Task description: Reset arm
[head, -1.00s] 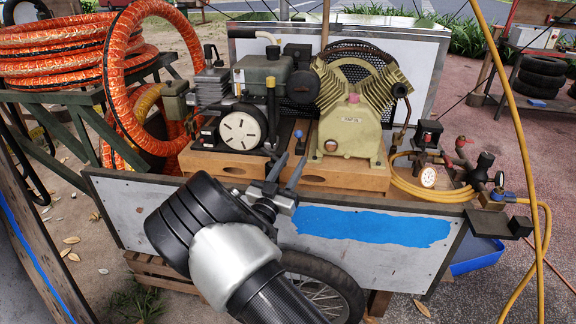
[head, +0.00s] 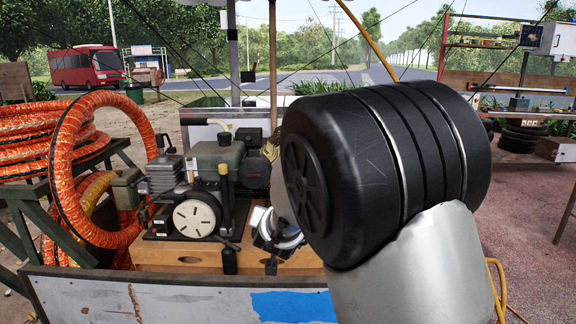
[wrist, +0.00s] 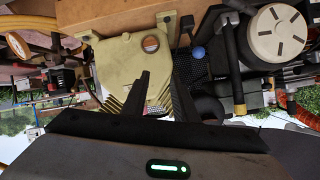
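My arm is raised in front of the compressor cart (head: 150,300). In the head view its large black joint and silver link fill the right of the centre and hide the tan compressor pump almost wholly. In the wrist view, where the scene is upside down, my gripper (wrist: 162,95) shows two dark fingers apart, with nothing between them. Beyond the fingers are the tan pump (wrist: 125,65) and the engine with its white round cover (wrist: 277,32). The engine also shows in the head view (head: 200,217), left of my arm.
Orange hoses (head: 60,150) hang on a green rack at the left. The cart's front panel has a blue patch (head: 292,306). A yellow hose (head: 496,285) shows at the lower right. Shelving (head: 500,80) stands at the back right, with paved ground before it.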

